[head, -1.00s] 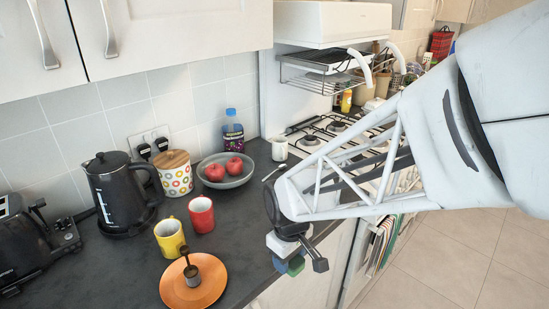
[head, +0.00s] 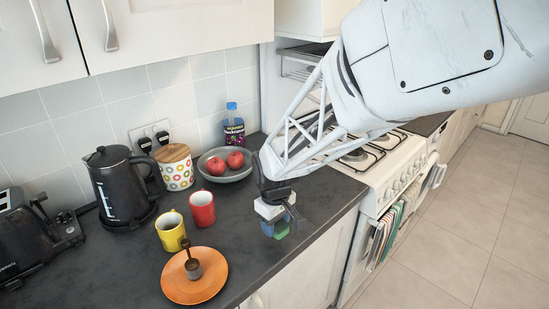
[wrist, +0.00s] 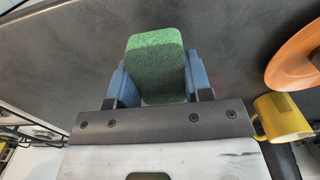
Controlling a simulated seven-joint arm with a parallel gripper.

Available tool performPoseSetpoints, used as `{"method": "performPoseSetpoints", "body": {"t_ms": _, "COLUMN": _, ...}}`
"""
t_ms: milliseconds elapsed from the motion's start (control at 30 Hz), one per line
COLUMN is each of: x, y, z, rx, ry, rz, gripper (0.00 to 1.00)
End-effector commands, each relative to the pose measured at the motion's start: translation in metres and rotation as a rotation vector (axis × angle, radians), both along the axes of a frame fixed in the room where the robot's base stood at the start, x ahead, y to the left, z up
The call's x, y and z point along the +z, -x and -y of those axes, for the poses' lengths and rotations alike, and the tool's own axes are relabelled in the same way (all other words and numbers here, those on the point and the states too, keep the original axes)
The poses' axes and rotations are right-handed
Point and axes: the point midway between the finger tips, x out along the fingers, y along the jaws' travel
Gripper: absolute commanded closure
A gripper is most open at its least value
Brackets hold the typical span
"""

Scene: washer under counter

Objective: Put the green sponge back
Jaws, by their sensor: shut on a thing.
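The green sponge (wrist: 156,62) is a rounded green block, held between the two blue fingers of my gripper (wrist: 158,85) in the wrist view. In the head view my gripper (head: 276,226) is over the dark counter near its front edge, right of the red mug. The sponge shows there as a small green patch (head: 281,231) under the fingers. It is low over the counter; I cannot tell whether it touches. The fingers are shut on it.
A bowl of red apples (head: 228,176) is behind. A kettle (head: 118,185) stands further left. Bare counter (head: 316,195) lies to the right.

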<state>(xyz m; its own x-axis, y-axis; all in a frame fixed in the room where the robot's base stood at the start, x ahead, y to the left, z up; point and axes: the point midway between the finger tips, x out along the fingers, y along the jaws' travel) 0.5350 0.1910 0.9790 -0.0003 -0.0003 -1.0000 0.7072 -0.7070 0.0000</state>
Motion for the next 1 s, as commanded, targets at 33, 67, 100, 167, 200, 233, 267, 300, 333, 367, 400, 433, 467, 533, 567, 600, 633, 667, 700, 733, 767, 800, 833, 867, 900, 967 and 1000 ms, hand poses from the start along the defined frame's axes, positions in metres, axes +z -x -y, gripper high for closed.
{"method": "performPoseSetpoints", "body": {"t_ms": 33, "x": -0.002, "y": -0.007, "z": -0.002, "rx": 0.000, "ry": 0.000, "rz": -0.001, "gripper": 0.76}}
{"method": "performPoseSetpoints", "body": {"t_ms": 67, "x": -0.002, "y": -0.011, "z": -0.004, "rx": 0.000, "ry": 0.001, "rz": -0.002, "gripper": 0.76}}
{"method": "performPoseSetpoints", "body": {"t_ms": 100, "x": -0.002, "y": -0.016, "z": -0.006, "rx": 0.000, "ry": 0.001, "rz": -0.001, "gripper": 0.76}}
{"method": "performPoseSetpoints", "body": {"t_ms": 167, "x": -0.003, "y": -0.023, "z": -0.008, "rx": 0.000, "ry": 0.001, "rz": -0.001, "gripper": 0.76}}
{"method": "performPoseSetpoints", "body": {"t_ms": 200, "x": -0.004, "y": -0.028, "z": -0.010, "rx": 0.000, "ry": 0.001, "rz": -0.002, "gripper": 0.76}}
{"method": "performPoseSetpoints", "body": {"t_ms": 233, "x": -0.004, "y": -0.032, "z": -0.011, "rx": 0.000, "ry": 0.000, "rz": -0.001, "gripper": 0.76}}
{"method": "performPoseSetpoints", "body": {"t_ms": 267, "x": -0.004, "y": -0.035, "z": -0.012, "rx": 0.000, "ry": 0.001, "rz": -0.001, "gripper": 0.76}}
{"method": "performPoseSetpoints", "body": {"t_ms": 300, "x": -0.004, "y": -0.039, "z": -0.014, "rx": 0.000, "ry": 0.000, "rz": 0.000, "gripper": 0.76}}
{"method": "performPoseSetpoints", "body": {"t_ms": 333, "x": -0.005, "y": -0.042, "z": -0.015, "rx": 0.000, "ry": 0.001, "rz": -0.001, "gripper": 0.76}}
{"method": "performPoseSetpoints", "body": {"t_ms": 367, "x": -0.005, "y": -0.044, "z": -0.016, "rx": 0.000, "ry": 0.000, "rz": -0.001, "gripper": 0.76}}
{"method": "performPoseSetpoints", "body": {"t_ms": 400, "x": -0.005, "y": -0.047, "z": -0.017, "rx": 0.000, "ry": 0.000, "rz": -0.001, "gripper": 0.76}}
{"method": "performPoseSetpoints", "body": {"t_ms": 433, "x": -0.005, "y": -0.049, "z": -0.017, "rx": 0.000, "ry": 0.000, "rz": -0.001, "gripper": 0.76}}
{"method": "performPoseSetpoints", "body": {"t_ms": 467, "x": -0.005, "y": -0.050, "z": -0.018, "rx": 0.000, "ry": 0.001, "rz": -0.001, "gripper": 0.76}}
{"method": "performPoseSetpoints", "body": {"t_ms": 533, "x": -0.005, "y": -0.052, "z": -0.019, "rx": 0.000, "ry": 0.000, "rz": 0.000, "gripper": 0.76}}
{"method": "performPoseSetpoints", "body": {"t_ms": 567, "x": -0.005, "y": -0.053, "z": -0.019, "rx": 0.000, "ry": 0.000, "rz": 0.000, "gripper": 0.76}}
{"method": "performPoseSetpoints", "body": {"t_ms": 600, "x": -0.005, "y": -0.053, "z": -0.019, "rx": 0.000, "ry": 0.000, "rz": 0.000, "gripper": 0.76}}
{"method": "performPoseSetpoints", "body": {"t_ms": 633, "x": -0.005, "y": -0.053, "z": -0.019, "rx": 0.000, "ry": 0.000, "rz": 0.000, "gripper": 0.76}}
{"method": "performPoseSetpoints", "body": {"t_ms": 667, "x": -0.005, "y": -0.053, "z": -0.019, "rx": 0.000, "ry": 0.000, "rz": 0.000, "gripper": 0.76}}
{"method": "performPoseSetpoints", "body": {"t_ms": 700, "x": -0.005, "y": -0.053, "z": -0.019, "rx": 0.000, "ry": 0.000, "rz": 0.000, "gripper": 0.76}}
{"method": "performPoseSetpoints", "body": {"t_ms": 733, "x": -0.005, "y": -0.053, "z": -0.019, "rx": 0.000, "ry": 0.000, "rz": 0.000, "gripper": 0.76}}
{"method": "performPoseSetpoints", "body": {"t_ms": 767, "x": -0.005, "y": -0.053, "z": -0.019, "rx": 0.000, "ry": 0.000, "rz": 0.000, "gripper": 0.76}}
{"method": "performPoseSetpoints", "body": {"t_ms": 800, "x": -0.005, "y": -0.053, "z": -0.019, "rx": 0.000, "ry": 0.000, "rz": 0.000, "gripper": 0.76}}
{"method": "performPoseSetpoints", "body": {"t_ms": 833, "x": -0.005, "y": -0.053, "z": -0.019, "rx": 0.000, "ry": 0.000, "rz": 0.000, "gripper": 0.76}}
{"method": "performPoseSetpoints", "body": {"t_ms": 867, "x": -0.006, "y": -0.053, "z": -0.019, "rx": 0.000, "ry": 0.000, "rz": 0.000, "gripper": 0.76}}
{"method": "performPoseSetpoints", "body": {"t_ms": 900, "x": -0.006, "y": -0.053, "z": -0.019, "rx": 0.000, "ry": 0.001, "rz": -0.001, "gripper": 0.76}}
{"method": "performPoseSetpoints", "body": {"t_ms": 967, "x": -0.009, "y": -0.053, "z": -0.019, "rx": 0.000, "ry": 0.001, "rz": -0.001, "gripper": 0.76}}
{"method": "performPoseSetpoints", "body": {"t_ms": 1000, "x": -0.012, "y": -0.053, "z": -0.019, "rx": 0.000, "ry": 0.000, "rz": -0.001, "gripper": 0.76}}
